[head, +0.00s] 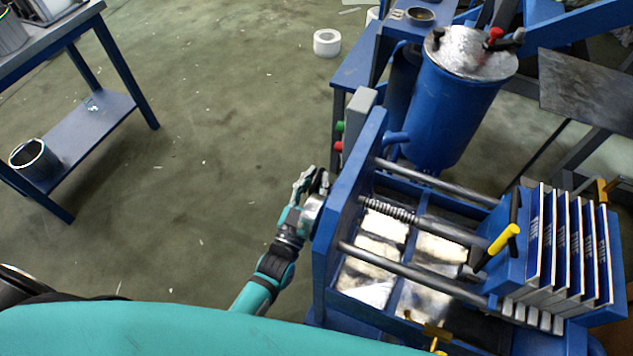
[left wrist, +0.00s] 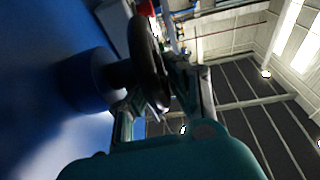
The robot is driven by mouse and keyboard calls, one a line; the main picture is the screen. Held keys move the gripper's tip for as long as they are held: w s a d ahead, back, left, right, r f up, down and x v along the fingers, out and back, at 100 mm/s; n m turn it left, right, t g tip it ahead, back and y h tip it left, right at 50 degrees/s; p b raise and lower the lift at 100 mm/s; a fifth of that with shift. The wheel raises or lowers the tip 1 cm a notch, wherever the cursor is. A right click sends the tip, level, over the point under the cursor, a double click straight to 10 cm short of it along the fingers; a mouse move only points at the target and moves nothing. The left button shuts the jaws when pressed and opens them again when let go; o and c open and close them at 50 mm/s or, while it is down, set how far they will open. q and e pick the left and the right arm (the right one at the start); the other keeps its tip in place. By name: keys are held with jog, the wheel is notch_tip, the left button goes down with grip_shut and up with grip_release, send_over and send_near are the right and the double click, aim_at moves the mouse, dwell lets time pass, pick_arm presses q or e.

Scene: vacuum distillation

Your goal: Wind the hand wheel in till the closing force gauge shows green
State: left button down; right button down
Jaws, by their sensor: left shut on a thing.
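The blue filter press (head: 345,190) stands at the right in the head view, with a threaded screw (head: 390,210) running toward its stack of plates. The dark hand wheel (left wrist: 148,62) stands out on a hub from the blue end frame in the left wrist view. Its edge is mostly hidden in the head view. My left gripper (head: 305,188) is at the outer side of the end frame. It is shut on the wheel's rim, with its fingers (left wrist: 178,98) at the rim in the left wrist view. I cannot make out the closing force gauge. My right gripper is not in view.
A grey box with green and red buttons (head: 360,104) sits on the press. A blue tank (head: 445,110) stands behind it. A blue bench (head: 95,110) is at the left; open floor (head: 200,150) lies between.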

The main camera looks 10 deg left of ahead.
pick_arm(q)
jog(key=c, duration=1.3)
grip_release()
jog(key=v, duration=1.2)
